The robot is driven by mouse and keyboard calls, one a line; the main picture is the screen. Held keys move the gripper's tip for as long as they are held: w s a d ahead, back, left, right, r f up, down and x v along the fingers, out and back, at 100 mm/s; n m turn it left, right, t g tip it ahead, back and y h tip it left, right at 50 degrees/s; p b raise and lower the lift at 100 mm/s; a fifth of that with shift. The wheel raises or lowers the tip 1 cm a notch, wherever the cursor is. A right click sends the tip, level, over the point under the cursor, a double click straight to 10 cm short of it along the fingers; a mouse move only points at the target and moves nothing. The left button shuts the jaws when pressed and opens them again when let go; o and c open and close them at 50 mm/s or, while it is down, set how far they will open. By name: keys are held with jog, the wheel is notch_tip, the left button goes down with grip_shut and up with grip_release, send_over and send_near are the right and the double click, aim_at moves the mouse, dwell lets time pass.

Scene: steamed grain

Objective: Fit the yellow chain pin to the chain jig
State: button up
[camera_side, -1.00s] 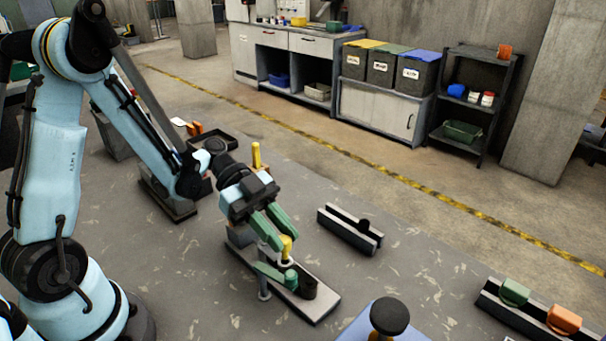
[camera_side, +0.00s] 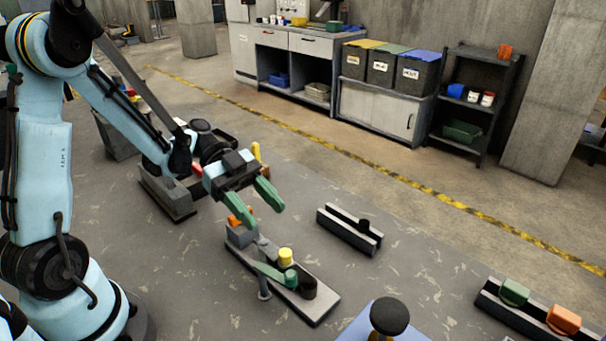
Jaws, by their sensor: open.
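The yellow chain pin (camera_side: 286,256) stands upright on the chain jig, beside a green round part (camera_side: 290,278) and a dark cylinder (camera_side: 307,288). Its lower end is hidden, so I cannot tell how deep it sits.
A grey rail block (camera_side: 340,230) with a dark knob lies right of the jig. A black round knob (camera_side: 389,317) stands at the front. A rail holding green and orange blocks (camera_side: 520,315) lies at the right. Bare table lies between them.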

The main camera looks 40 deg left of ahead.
notch_tip(320, 180, up, 6)
jog(key=shift+d+r, duration=0.15)
jog(key=shift+r, duration=0.1)
dwell(0.5)
jog(key=a+f+n+t+y, duration=0.1)
jog(key=n+t+y, duration=0.1)
jog(key=n+y, duration=0.2)
jog(key=a+f+n+t+y, duration=0.1)
jog(key=n+t+y, duration=0.1)
jog(key=n+y, duration=0.3)
jog(key=s+a+f+n+t+y, duration=0.1)
jog(key=n+t+y, duration=0.2)
jog(key=n, duration=0.6)
jog(key=shift+s+a+f+y, duration=0.15)
jog(key=shift+a+y, duration=0.25)
jog(key=shift+y, duration=0.4)
